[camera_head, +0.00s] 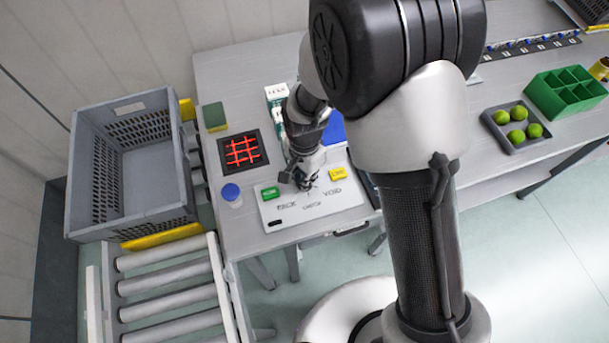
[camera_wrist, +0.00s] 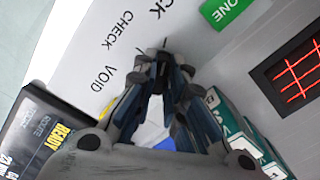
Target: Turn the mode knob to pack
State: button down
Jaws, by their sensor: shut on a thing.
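The white control panel (camera_head: 345,207) lies on the bench and carries the printed words PACK, CHECK and VOID in an arc; the panel also shows in the wrist view (camera_wrist: 92,42). My gripper (camera_head: 304,183) points down at the panel behind these words. In the wrist view my gripper (camera_wrist: 163,65) has its fingertips closed together on the mode knob, near CHECK and PACK. The fingers hide nearly all of the knob, and I cannot tell which word it points to.
A green button (camera_head: 269,192) and a yellow button (camera_head: 338,173) flank the knob. A blue-capped jar (camera_head: 231,193) and a red-lit scanner plate (camera_head: 243,151) are to the left. A grey crate (camera_head: 127,228) stands beyond them. A black box (camera_wrist: 38,130) is close by in the wrist view.

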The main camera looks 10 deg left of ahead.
jog(key=c, duration=1.6)
grip_release()
jog(key=shift+c, duration=0.2)
jog(key=shift+r, duration=0.1)
notch_tip(320, 180, up, 12)
